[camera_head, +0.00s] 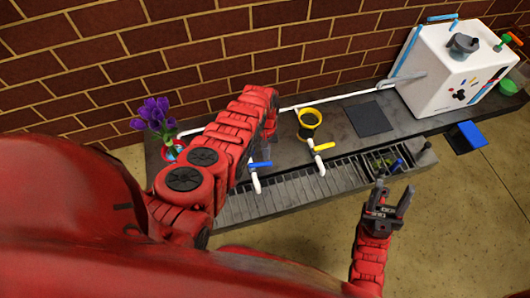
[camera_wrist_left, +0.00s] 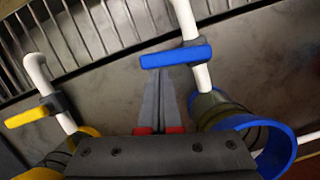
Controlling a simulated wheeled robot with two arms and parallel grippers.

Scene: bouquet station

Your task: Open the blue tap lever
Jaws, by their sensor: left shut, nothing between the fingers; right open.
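The blue tap lever (camera_head: 258,165) sits on a white spout at the counter's front, and it lies crosswise over the spout. It also shows in the left wrist view (camera_wrist_left: 176,57), level across the upper middle. My left gripper (camera_wrist_left: 163,82) is shut and empty, with its fingertips close to the lever's near side; I cannot tell whether they touch it. In the head view my left arm hides most of this gripper. My right gripper (camera_head: 390,203) is open and empty, in front of the counter on the right.
A yellow tap lever (camera_head: 324,147) on a similar white spout stands beside it, with a yellow funnel (camera_head: 310,117) behind. A blue-rimmed funnel (camera_wrist_left: 283,135) is near my left gripper. Purple flowers (camera_head: 156,113) stand at left. A slatted drain (camera_head: 290,193) runs along the front; a white box (camera_head: 440,75) stands at right.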

